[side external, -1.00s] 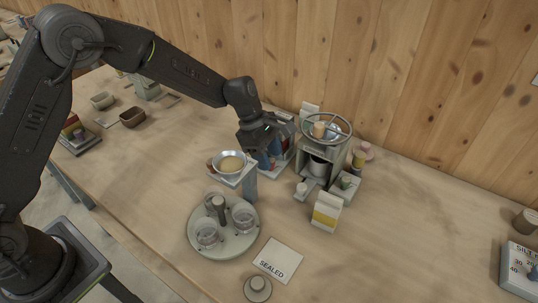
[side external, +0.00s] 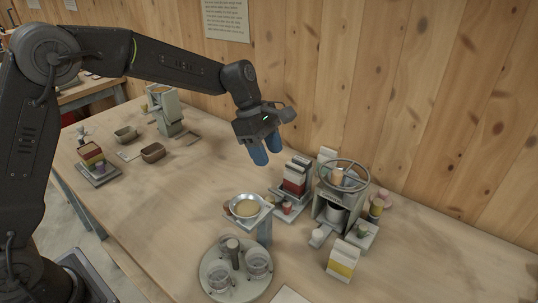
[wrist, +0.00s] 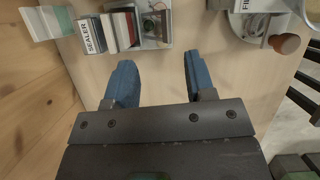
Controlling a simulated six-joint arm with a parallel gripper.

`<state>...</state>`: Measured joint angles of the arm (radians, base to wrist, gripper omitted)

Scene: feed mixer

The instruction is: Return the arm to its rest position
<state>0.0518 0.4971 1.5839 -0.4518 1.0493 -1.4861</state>
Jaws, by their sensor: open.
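My gripper (side external: 267,150) hangs over the wooden bench in the side view, its two blue fingers pointing down and apart. It is open and empty. In the wrist view the blue fingers (wrist: 158,82) are spread with only bare bench between them. In the side view it is above and behind the pan (side external: 247,207) of yellowish contents on its grey stand, clear of it. My arm reaches in from the left and is raised.
A round tray (side external: 268,291) with several glass cups stands in front of the pan. Right of it are a wheel-topped mixer frame (side external: 343,174) and a yellow-white carton (side external: 342,260). Bowls (side external: 153,152) sit at back left. The wooden wall (side external: 400,90) is close behind my gripper.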

